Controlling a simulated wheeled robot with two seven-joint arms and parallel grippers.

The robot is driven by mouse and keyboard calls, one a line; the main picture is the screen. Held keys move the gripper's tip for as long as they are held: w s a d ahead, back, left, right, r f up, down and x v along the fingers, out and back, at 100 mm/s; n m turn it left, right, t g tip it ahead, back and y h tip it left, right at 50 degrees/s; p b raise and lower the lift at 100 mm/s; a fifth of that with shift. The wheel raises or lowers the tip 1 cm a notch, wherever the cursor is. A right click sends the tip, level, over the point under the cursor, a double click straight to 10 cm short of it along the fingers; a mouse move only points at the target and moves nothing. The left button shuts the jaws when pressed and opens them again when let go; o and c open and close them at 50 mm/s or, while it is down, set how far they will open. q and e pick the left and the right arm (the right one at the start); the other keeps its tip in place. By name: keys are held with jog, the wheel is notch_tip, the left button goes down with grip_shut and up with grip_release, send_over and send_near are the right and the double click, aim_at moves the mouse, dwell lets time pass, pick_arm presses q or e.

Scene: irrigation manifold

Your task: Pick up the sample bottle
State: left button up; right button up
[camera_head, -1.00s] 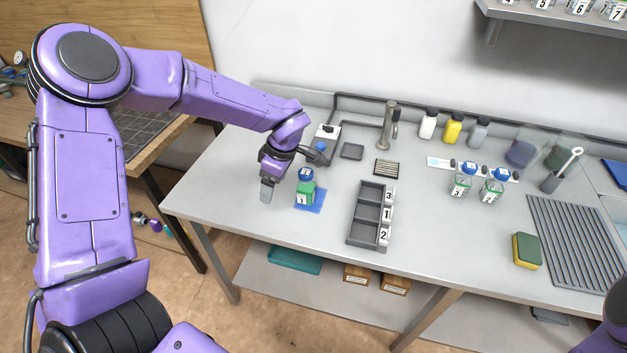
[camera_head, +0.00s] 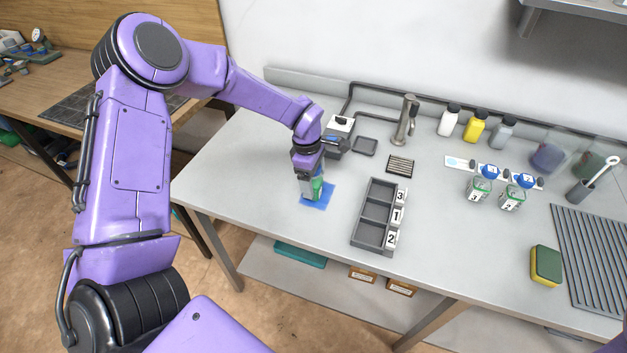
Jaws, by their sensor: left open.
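The sample bottle (camera_head: 319,187) stands on a blue mat (camera_head: 318,201) on the grey bench. Only part of its green side shows; its cap and number label are hidden by my left gripper. My left gripper (camera_head: 311,192) points down at the bottle, open, with a finger in front of it. I cannot tell whether the fingers touch it. Two similar bottles, numbered 3 (camera_head: 477,190) and 2 (camera_head: 513,199), stand farther right. My right gripper is not in view.
A dark rack (camera_head: 365,230) with slots numbered 3, 1 and 2 stands right of the mat. Behind are a tap (camera_head: 406,120) and a small device (camera_head: 338,135). A sponge (camera_head: 546,265) and ribbed drainer (camera_head: 600,257) lie at right. The bench left of the mat is clear.

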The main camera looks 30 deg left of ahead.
pick_arm(q)
jog(key=shift+s, duration=0.1)
jog(key=c, duration=1.1)
jog(key=shift+c, duration=0.2)
